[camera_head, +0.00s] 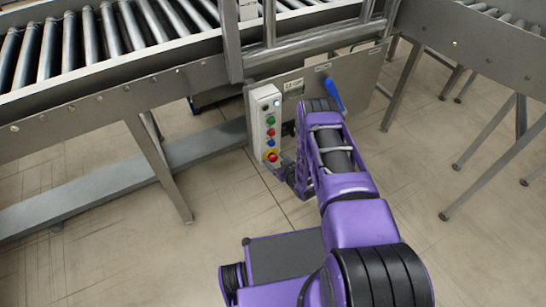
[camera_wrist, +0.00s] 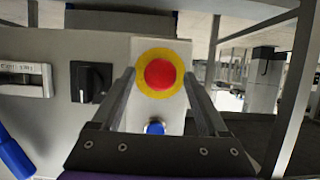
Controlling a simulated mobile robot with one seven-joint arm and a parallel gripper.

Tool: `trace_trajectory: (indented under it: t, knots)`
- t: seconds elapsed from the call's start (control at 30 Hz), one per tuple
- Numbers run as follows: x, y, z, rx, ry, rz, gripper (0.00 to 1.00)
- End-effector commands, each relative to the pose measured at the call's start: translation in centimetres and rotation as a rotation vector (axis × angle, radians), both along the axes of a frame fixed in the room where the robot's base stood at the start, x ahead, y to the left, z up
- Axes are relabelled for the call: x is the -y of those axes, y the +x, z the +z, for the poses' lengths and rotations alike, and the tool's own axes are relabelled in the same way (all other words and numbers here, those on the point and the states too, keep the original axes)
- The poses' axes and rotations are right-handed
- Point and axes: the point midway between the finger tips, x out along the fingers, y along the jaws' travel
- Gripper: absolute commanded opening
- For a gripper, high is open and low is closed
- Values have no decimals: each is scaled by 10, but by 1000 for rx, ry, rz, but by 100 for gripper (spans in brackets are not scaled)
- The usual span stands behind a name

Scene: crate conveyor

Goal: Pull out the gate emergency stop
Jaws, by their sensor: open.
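The emergency stop is a red mushroom button on a yellow ring (camera_head: 272,156), lowest on the pale control box (camera_head: 258,112). In the wrist view the red button (camera_wrist: 160,74) faces me, with the blue button (camera_wrist: 155,128) below it in the picture. My gripper (camera_wrist: 159,80) is open, with one finger at each side of the red button in the picture. I cannot tell whether the fingers touch it. In the head view my gripper (camera_head: 284,172) is beside the box's lower end, partly hidden by my arm.
A black rotary switch (camera_wrist: 91,82) is left of the button in the wrist view. A blue handle (camera_head: 335,94) sticks out of the metal panel (camera_head: 357,80). The roller conveyor (camera_head: 100,45) stands behind, its legs on the tiled floor. Open floor lies at the lower left.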

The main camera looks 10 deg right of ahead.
Motion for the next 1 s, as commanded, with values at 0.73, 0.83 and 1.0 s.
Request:
trace_trajectory:
  t: [0.73,0.83,1.0]
  knots:
    - [0,0,0,0,0,0,0]
    - [0,0,0,0,0,0,0]
    - [0,0,0,0,0,0,0]
